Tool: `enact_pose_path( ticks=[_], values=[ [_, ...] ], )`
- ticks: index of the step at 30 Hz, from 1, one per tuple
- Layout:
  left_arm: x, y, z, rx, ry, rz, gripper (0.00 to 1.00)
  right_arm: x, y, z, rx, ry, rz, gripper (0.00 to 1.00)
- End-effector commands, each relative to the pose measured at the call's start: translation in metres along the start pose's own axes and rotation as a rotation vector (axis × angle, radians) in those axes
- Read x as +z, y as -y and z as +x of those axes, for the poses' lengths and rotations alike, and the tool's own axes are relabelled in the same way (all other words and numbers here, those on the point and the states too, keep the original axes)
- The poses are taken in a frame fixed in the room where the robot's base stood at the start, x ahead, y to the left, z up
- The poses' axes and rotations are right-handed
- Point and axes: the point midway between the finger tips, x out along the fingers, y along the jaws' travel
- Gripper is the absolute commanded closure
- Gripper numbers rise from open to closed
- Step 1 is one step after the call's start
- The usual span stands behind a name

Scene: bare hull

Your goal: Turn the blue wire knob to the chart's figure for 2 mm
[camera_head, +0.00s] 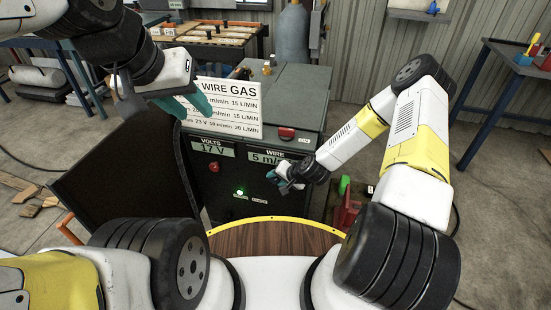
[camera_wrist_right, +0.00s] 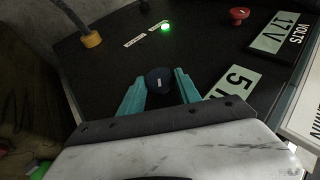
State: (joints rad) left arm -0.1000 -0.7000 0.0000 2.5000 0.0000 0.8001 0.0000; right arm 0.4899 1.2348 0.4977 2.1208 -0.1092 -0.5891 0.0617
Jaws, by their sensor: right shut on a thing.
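The wire knob (camera_wrist_right: 160,80) looks dark blue with a pale mark and sits on the front of the dark welding machine (camera_head: 300,100). My right gripper (camera_head: 285,181) is shut on it, with a teal finger on each side in the right wrist view. The wire display (camera_head: 267,157) reads 5 m/min, its end partly covered. The chart (camera_head: 235,108) stands on the machine; its left columns are hidden by my left gripper (camera_head: 190,103), so the 2 mm row cannot be read fully. My left gripper's teal fingers look apart and empty before the chart.
The volts display (camera_head: 212,149) reads 17 V above a red knob (camera_head: 214,167). A green light (camera_head: 240,191) glows low on the panel. A red switch (camera_head: 287,133) is on the machine's upper front. A dark panel (camera_head: 130,165) stands at left.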

Motion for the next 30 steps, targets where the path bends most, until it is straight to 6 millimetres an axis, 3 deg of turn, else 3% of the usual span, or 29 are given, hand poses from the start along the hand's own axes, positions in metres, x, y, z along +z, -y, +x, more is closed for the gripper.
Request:
enact_pose_path(
  ticks=[17, 18, 20, 30],
  values=[
    [0.0, 0.0, 0.0, 0.0, 0.0, 0.0, 0.64, 0.0004, -0.0011, 0.0003, -0.031, 0.001, 0.011, 1.0],
    [0.0, 0.0, 0.0, 0.0, 0.0, 0.0, 0.64, 0.0005, -0.0011, 0.0003, -0.031, 0.001, 0.011, 0.54],
    [0.0, 0.0, 0.0, 0.0, 0.0, 0.0, 0.64, 0.0005, -0.0011, 0.0003, -0.031, 0.001, 0.011, 0.43],
    [0.0, 0.0, 0.0, 0.0, 0.0, 0.0, 0.64, 0.0002, -0.0009, -0.0011, -0.031, 0.001, 0.011, 0.4]
  ],
)
